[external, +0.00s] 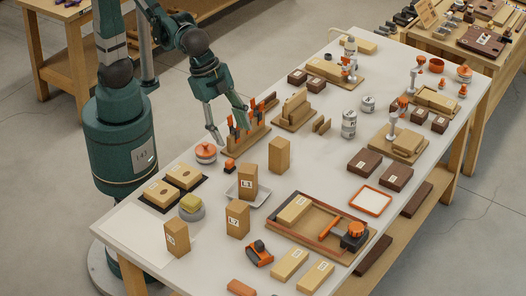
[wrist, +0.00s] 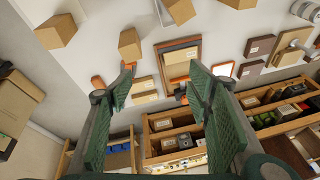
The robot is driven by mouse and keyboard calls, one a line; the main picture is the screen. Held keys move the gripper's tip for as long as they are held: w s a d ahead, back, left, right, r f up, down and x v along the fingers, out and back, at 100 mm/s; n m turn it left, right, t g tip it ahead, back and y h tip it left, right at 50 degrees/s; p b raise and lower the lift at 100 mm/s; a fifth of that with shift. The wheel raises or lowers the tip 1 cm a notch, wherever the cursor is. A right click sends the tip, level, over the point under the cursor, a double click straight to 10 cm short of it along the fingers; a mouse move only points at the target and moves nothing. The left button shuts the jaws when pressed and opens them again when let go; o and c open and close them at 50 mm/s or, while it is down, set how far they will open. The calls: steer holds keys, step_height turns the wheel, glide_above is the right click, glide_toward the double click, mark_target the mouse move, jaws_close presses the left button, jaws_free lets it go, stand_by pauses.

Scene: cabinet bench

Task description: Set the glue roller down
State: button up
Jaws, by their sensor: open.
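An orange-handled tool (external: 330,228), which looks like the glue roller, lies in the wooden tray (external: 290,235) at the front right of the bench. A dark piece with an orange top (external: 354,234) sits by its end; I cannot tell whether they are joined. The tray also shows in the wrist view (wrist: 198,52), partly behind a finger. My gripper (external: 227,120) is open and empty, above the back-left part of the bench near a rack of orange-handled tools. In the wrist view, nothing is between the fingers of my gripper (wrist: 161,80).
Upright cardboard boxes (external: 279,155) stand left of the tray. A black and orange tool (external: 259,253) and tan blocks (external: 290,264) lie in front of it. A white sheet (external: 135,235) leaves clear room at the front left. Clamps and cans crowd the back.

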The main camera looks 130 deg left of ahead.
steer(key=s+a+n+t, duration=0.1)
steer(key=s+a, duration=0.2)
steer(key=s, duration=0.4)
steer(key=s+a+t, duration=0.1)
steer(key=s+a, duration=0.1)
steer(key=s, duration=0.5)
steer(key=s+a+n+t+h, duration=0.1)
steer(key=s+a, duration=0.2)
steer(key=s, duration=0.4)
steer(key=shift+s+a+r+n, duration=0.15)
steer(key=shift+s+a+n, duration=0.05)
steer(key=shift+a+n, duration=0.15)
